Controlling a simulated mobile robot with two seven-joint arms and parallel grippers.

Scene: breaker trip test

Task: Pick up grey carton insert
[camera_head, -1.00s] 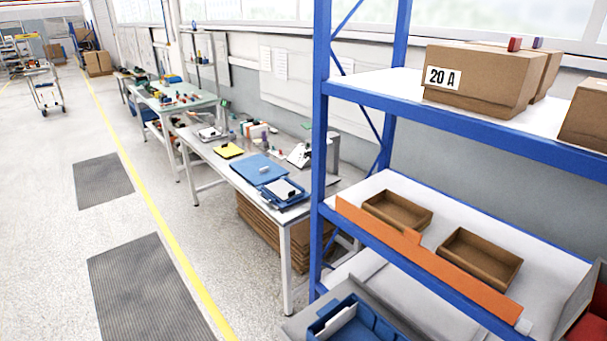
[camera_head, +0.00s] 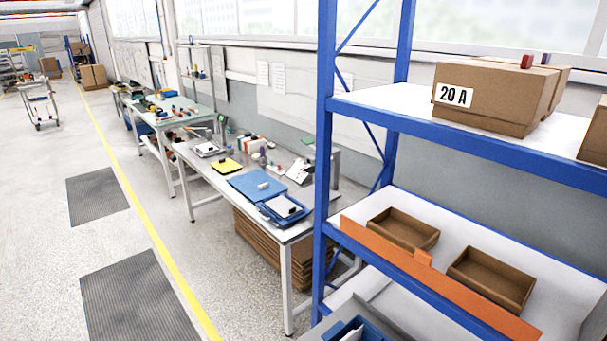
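Two open brown cardboard trays, a left one (camera_head: 404,229) and a right one (camera_head: 491,279), lie on the middle shelf of the blue rack behind an orange front strip. I cannot tell whether either is the carton insert; no clearly grey insert shows. A brown carton marked "20 A" (camera_head: 487,94) stands on the upper shelf with small coloured pieces on top. Neither of my grippers is in view.
The blue rack post (camera_head: 325,150) stands close in front. A blue bin (camera_head: 355,329) is cut off at the bottom edge. A workbench (camera_head: 230,177) holds a blue mat and blue tray. The floor left of the yellow line is mostly clear, with dark mats (camera_head: 97,196).

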